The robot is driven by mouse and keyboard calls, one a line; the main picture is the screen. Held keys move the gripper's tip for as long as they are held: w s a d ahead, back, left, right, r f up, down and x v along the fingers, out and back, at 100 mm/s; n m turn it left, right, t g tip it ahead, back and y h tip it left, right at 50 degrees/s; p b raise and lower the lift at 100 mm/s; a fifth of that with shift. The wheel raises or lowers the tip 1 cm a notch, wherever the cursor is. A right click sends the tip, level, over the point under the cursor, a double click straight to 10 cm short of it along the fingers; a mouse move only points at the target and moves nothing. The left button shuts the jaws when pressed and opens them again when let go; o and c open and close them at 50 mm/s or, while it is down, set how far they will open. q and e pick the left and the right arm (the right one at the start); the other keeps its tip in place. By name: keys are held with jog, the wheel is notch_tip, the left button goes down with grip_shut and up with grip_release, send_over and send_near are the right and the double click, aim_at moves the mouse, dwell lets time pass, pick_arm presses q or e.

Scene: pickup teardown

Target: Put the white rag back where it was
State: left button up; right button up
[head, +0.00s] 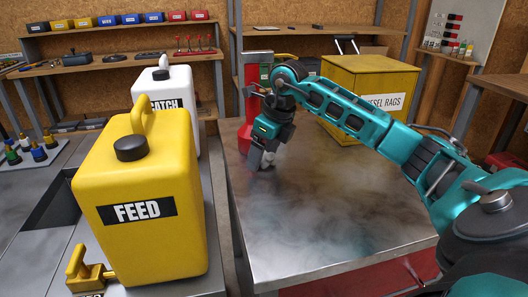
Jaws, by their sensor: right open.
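My right arm reaches in from the right, and its gripper (263,160) points down at the left part of the metal table (330,215). The gripper is open, with its fingertips close to the tabletop; I cannot tell whether they touch it. I cannot make out a white rag anywhere; any cloth behind or under the gripper is hidden. A yellow bin (368,85), with a label whose readable part ends in "ESEL RAGS", stands at the back right of this table. Its lid looks shut. My left gripper is not in view.
A yellow FEED can (145,245) and a white CATCH can (180,80) stand on the left bench. A red object (245,137) stands just behind my right gripper. The table's middle and front are clear. Shelves line the back wall.

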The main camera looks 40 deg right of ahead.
jog(key=a+p+v, duration=0.1)
jog(key=v, duration=1.1)
jog(key=shift+d+p, duration=0.4)
jog(key=shift+d, duration=0.05)
jog(key=shift+s, duration=0.1)
